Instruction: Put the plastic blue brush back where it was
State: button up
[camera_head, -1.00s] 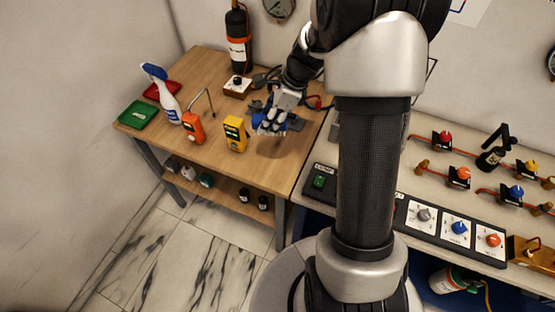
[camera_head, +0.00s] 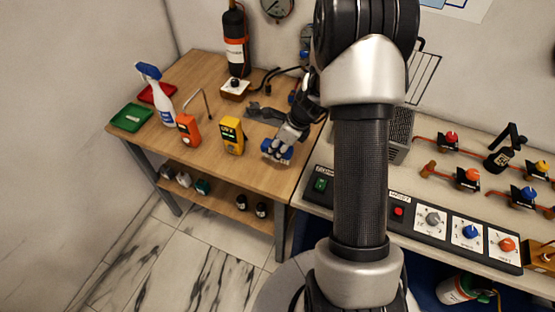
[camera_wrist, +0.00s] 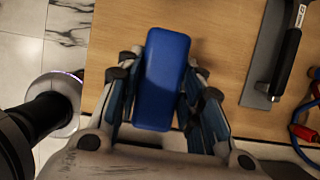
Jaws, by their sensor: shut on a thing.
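The blue brush (camera_wrist: 163,75) shows in the wrist view as a long blue block between the fingers of my gripper (camera_wrist: 163,95). The fingers press on it from both sides, and its far end sticks out past the fingertips. In the head view my gripper (camera_head: 278,152) is at the front right part of the wooden table, with the blue brush (camera_head: 272,152) in it. I cannot tell whether the brush touches the table top or is just above it. Bristles are not visible.
A grey plate with a black-handled tool (camera_wrist: 283,50) lies right of the brush. A control panel bench stands at right.

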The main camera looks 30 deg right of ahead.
jog(key=shift+f+b, duration=1)
jog(key=shift+f, duration=1.2)
jog(key=shift+f, duration=0.2)
jog(key=o, duration=1)
jog(key=shift+o, duration=0.2)
jog(key=shift+r, duration=0.2)
